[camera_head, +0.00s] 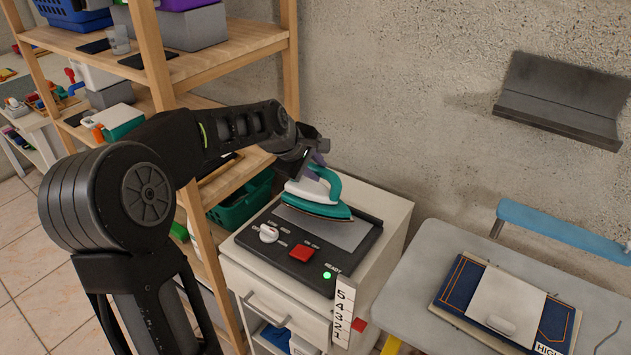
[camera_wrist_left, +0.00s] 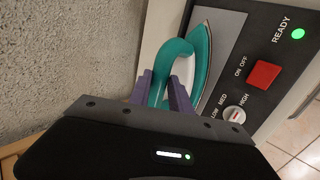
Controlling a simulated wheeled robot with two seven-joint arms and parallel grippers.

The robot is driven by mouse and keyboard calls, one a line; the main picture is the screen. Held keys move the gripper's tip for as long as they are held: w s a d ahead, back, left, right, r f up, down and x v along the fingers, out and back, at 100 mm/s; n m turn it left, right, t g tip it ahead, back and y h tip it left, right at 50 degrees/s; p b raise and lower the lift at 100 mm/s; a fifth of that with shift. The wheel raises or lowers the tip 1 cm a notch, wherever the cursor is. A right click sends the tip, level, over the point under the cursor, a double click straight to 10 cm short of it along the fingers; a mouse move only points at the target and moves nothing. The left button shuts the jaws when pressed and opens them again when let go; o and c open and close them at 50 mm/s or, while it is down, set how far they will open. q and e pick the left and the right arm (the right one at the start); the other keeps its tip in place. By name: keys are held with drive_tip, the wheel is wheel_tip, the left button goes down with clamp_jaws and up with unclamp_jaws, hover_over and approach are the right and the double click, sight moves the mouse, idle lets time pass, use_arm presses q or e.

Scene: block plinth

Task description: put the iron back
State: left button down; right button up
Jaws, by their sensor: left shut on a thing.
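The teal and white iron (camera_head: 318,195) sits over the grey plate of the black control panel (camera_head: 300,249) on top of a white cabinet. My left gripper (camera_head: 314,165) is shut on the iron's handle from behind. In the left wrist view, the purple fingers of my left gripper (camera_wrist_left: 165,92) are at the teal handle of the iron (camera_wrist_left: 196,55). I cannot tell whether the sole touches the plate. The panel has a white dial (camera_head: 268,233), a red on-off button (camera_head: 301,253) and a lit green READY light (camera_head: 327,275). My right gripper is not in view.
An ironing board (camera_head: 455,247) at the right holds a dark blue folded item (camera_head: 464,283) with a pale piece on it. A dark wall shelf (camera_head: 560,105) is empty. A wooden rack (camera_head: 170,70) stands close at the left. A numbered strip (camera_head: 343,312) stands at the cabinet's front corner.

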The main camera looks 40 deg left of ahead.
sight(322, 186)
use_arm(q)
drive_tip(key=shift+r, duration=0.15)
drive_tip(key=shift+f, duration=1.95)
drive_tip(key=c, duration=1.2)
unclamp_jaws()
drive_tip(key=shift+f, duration=0.15)
drive_tip(key=shift+r, duration=0.25)
drive_tip(key=v, duration=1.2)
drive_tip(key=shift+s+f+b, duration=0.1)
drive_tip(key=shift+f+b, duration=0.05)
drive_tip(key=shift+b, duration=0.2)
